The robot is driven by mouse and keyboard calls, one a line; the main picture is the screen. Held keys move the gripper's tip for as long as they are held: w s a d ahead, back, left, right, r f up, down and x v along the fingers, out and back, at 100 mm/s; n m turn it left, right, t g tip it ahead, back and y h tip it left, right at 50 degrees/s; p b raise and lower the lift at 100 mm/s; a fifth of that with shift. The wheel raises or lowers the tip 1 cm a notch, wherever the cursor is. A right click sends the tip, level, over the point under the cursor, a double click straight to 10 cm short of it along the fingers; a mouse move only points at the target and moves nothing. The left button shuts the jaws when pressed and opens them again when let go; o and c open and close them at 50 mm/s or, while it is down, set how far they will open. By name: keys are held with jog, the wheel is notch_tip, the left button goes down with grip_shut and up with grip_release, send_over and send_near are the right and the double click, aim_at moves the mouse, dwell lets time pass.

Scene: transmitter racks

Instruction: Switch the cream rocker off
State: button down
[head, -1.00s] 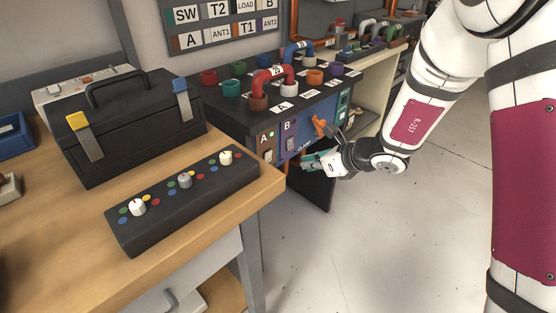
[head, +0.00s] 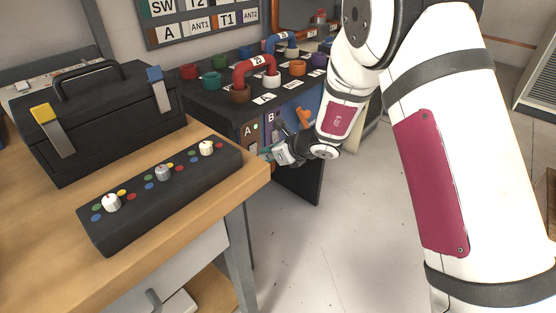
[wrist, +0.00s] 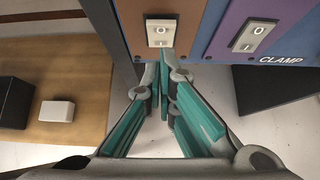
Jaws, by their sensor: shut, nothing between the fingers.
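The cream rocker (wrist: 160,32) sits on the brown panel marked A (head: 250,133), at the top middle of the wrist view. It bears a 0 mark above and a small mark below; I cannot tell which half is pressed in. My gripper (wrist: 164,68) is shut and empty, its teal fingers pointing at the panel just below the rocker. I cannot tell if the tips touch anything. In the head view my gripper (head: 267,153) is at the lower front of panel A and partly hides that area.
A grey-white rocker (wrist: 251,36) is on the purple panel B to the right, above the word CLAMP. An orange handle (head: 304,117) sticks out further right. The wooden bench (head: 225,188) with a black knob box (head: 165,205) is close on the left.

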aim_at(254, 149)
jog(key=shift+w+a, duration=0.5)
jog(key=shift+a, duration=0.15)
jog(key=shift+r, duration=0.1)
jog(key=shift+w+a+r, duration=0.15)
jog(key=shift+w+a, duration=0.1)
jog(key=shift+a, duration=0.05)
jog(key=shift+r, duration=0.15)
jog(key=shift+r+p, duration=0.35)
jog(key=shift+r, duration=0.3)
